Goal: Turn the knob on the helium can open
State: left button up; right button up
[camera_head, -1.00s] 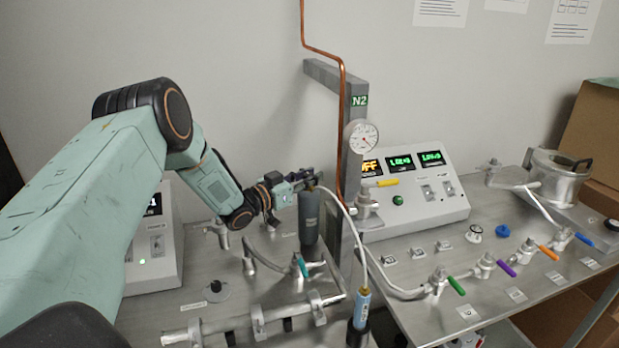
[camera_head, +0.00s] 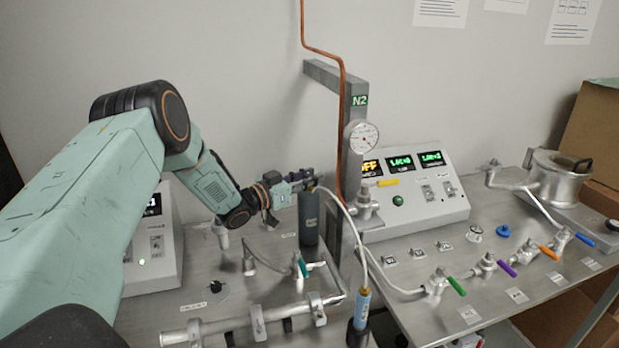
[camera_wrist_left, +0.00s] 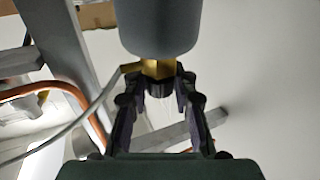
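The helium can appears to be the dark grey cylinder (camera_head: 308,222) standing upright on the left bench in the head view. In the left wrist view the grey can (camera_wrist_left: 158,25) fills the top middle, with a brass valve (camera_wrist_left: 157,69) at its end and a small dark knob (camera_wrist_left: 160,88) on the valve. My left gripper (camera_head: 309,184) is at the can's top. In the left wrist view its two fingers (camera_wrist_left: 160,85) close in on both sides of the knob and appear to touch it. My right gripper is not in view.
A pale hose (camera_head: 352,225) runs from the can's top down to a blue cylinder (camera_head: 361,308). A grey post (camera_head: 350,150) with a copper pipe and a gauge (camera_head: 361,137) stands close right of the can. Metal tubing (camera_head: 262,320) lies in front. A control box (camera_head: 415,190) stands behind right.

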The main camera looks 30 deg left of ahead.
pick_arm(q)
jog(key=o, duration=0.4)
jog(key=v, duration=1.2)
dwell(0.3)
